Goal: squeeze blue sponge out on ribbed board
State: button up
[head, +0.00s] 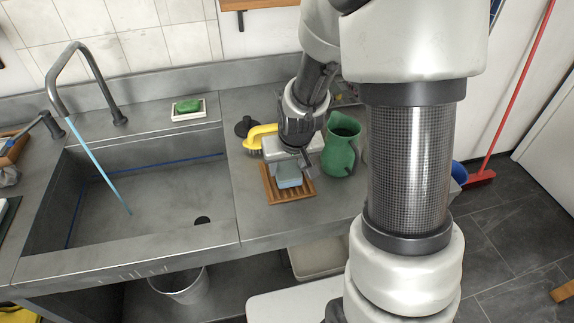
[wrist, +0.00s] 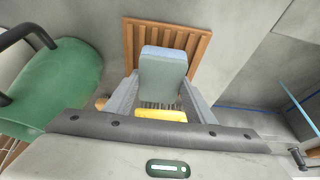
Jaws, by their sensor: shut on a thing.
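The blue sponge (wrist: 163,75) is a pale blue block between the two fingers of my gripper (wrist: 160,95), seen in the wrist view. My gripper is shut on it. In the head view the sponge (head: 289,176) hangs under my gripper (head: 292,162), over the ribbed board. The ribbed wooden board (head: 270,185) lies on the counter right of the sink; its slats (wrist: 133,50) also show around the sponge in the wrist view. I cannot tell whether the sponge touches the board.
A green jug (head: 338,158) stands close to the right of my gripper. A yellow-handled brush (head: 257,133) and a dark round thing (head: 244,125) are behind the board. The sink (head: 140,195), with water running from its tap, is on the left. Green soap (head: 188,106) sits behind it.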

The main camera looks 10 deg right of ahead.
aim_at(287, 168)
jog(key=shift+w+r+p, duration=0.15)
jog(key=shift+r+p, duration=1.5)
jog(key=shift+r, duration=1.25)
